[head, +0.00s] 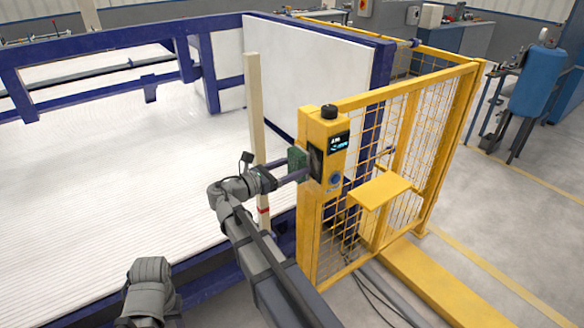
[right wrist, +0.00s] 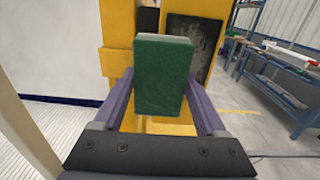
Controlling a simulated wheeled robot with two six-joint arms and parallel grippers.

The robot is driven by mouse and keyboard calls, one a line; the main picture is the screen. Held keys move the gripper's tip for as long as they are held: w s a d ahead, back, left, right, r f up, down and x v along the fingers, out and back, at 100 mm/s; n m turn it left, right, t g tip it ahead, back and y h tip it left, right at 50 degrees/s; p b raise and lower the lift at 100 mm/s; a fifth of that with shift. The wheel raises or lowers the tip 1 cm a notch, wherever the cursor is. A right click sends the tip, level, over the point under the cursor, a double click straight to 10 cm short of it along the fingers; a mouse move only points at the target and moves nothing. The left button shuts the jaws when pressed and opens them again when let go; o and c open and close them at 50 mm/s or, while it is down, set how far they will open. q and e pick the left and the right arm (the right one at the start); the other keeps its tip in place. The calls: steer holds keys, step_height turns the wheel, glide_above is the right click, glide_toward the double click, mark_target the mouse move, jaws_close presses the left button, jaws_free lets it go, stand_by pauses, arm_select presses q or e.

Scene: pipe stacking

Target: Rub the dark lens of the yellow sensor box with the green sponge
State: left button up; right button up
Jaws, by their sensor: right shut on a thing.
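The yellow sensor box (head: 327,128) tops a yellow post at the fence corner. Its dark lens (head: 316,161) is on the side facing my right arm. In the right wrist view the lens (right wrist: 205,40) looks blotched with grey, and the sponge covers its lower left part. My right gripper (head: 298,174) is shut on the green sponge (head: 295,160) and holds it upright just left of the lens. The sponge (right wrist: 163,78) sits between both fingers in the right wrist view. I cannot tell whether it touches the lens. My left gripper is out of view.
A yellow mesh fence (head: 405,130) and a small yellow shelf (head: 380,191) are right of the box. A white ribbed bed (head: 100,170) in a blue frame fills the left.

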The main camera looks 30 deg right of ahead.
mark_target(323, 169)
steer(key=shift+d, duration=0.4)
steer(key=shift+s, duration=1.8)
steer(key=shift+s+d, duration=0.15)
steer(key=shift+s, duration=0.75)
steer(key=shift+s+d, duration=0.15)
steer(key=shift+s, duration=0.7)
steer(key=shift+r+p, duration=0.85)
steer(key=shift+r, duration=0.05)
steer(key=shift+f, duration=0.1)
steer(key=shift+w+a, duration=0.1)
